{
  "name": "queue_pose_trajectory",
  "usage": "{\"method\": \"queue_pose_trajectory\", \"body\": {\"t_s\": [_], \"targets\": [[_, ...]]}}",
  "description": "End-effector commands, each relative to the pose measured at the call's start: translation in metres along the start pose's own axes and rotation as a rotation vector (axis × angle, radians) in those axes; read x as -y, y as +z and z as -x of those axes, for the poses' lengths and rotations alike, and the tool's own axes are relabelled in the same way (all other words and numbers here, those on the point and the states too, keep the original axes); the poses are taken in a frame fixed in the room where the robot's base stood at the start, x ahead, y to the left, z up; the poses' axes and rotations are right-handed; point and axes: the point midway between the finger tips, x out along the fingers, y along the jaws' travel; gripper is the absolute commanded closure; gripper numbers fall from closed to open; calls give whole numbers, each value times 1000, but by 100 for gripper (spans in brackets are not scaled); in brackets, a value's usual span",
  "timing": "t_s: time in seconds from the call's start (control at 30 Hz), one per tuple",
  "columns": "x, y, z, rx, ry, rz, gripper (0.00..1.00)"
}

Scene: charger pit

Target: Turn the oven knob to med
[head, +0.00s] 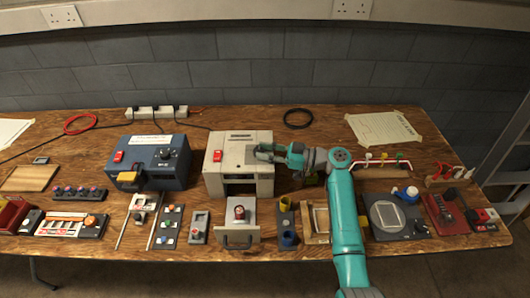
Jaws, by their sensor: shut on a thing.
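A beige box-shaped unit, which looks like the oven (240,138), stands at the middle of the table with a dark opening low in its front. My gripper (262,151) reaches in from the right to the upper right of its front face. The fingers are shut at the place of the knob. The knob itself is hidden behind the fingers, so its pointer and the med mark cannot be read.
A red switch (217,155) sits at the left of the oven front. A blue box (155,162) with a black dial stands to the left. A drawer-like tray (239,239) holding a dark red object is in front. Several small panels crowd the front edge.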

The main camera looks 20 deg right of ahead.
Motion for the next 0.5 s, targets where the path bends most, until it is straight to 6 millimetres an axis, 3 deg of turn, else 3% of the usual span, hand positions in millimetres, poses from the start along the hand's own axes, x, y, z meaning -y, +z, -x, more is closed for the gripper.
{"method": "queue_pose_trajectory", "body": {"t_s": [0.5], "targets": [[-3,2,-1,4,-147,-3,100]]}}
